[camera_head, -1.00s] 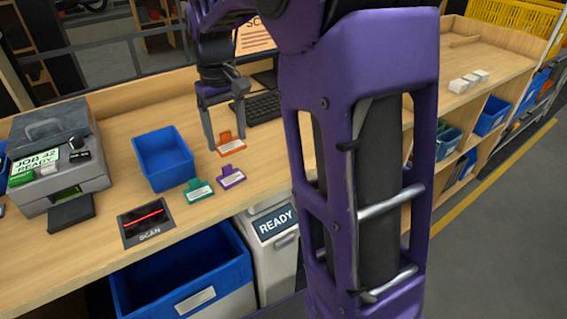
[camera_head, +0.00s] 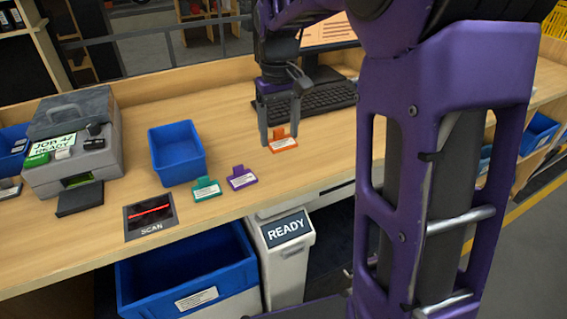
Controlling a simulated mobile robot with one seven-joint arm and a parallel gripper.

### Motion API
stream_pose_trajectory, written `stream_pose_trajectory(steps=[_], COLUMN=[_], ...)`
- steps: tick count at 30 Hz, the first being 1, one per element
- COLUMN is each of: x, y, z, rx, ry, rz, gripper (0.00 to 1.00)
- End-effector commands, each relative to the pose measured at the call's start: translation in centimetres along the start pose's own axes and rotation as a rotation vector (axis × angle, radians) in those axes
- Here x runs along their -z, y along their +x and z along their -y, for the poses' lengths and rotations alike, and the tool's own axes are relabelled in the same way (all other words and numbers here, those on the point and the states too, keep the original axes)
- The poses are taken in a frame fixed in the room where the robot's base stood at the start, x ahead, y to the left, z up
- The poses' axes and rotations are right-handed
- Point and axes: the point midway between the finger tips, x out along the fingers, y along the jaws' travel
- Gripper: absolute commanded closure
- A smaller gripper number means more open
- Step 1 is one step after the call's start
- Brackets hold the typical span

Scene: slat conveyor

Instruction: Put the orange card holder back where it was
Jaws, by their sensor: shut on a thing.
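The orange card holder (camera_head: 284,146) is between the fingertips of my gripper (camera_head: 279,136), which is shut on its upright tab. The holder is at or just above the wooden desk top, in front of the keyboard; I cannot tell whether it touches the desk. Its white label faces the front. The purple card holder (camera_head: 242,179) lies on the desk to the left and nearer the front edge. The green card holder (camera_head: 207,190) lies just left of the purple one.
A blue bin (camera_head: 178,142), a scan pad (camera_head: 150,216) and a grey printer (camera_head: 72,150) stand on the desk to the left. The keyboard (camera_head: 318,98) is close behind my gripper. My purple arm hides the desk on the right. Bare desk surrounds the orange holder's left and front.

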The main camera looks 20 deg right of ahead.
Motion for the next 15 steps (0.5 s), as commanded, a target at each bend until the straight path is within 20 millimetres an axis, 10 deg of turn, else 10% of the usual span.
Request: stream_pose_trajectory(steps=[15], x=[0.0], y=[7.0], z=[0.0], rx=[0.001], ry=[0.001], rz=[0.001], gripper=[0.79])
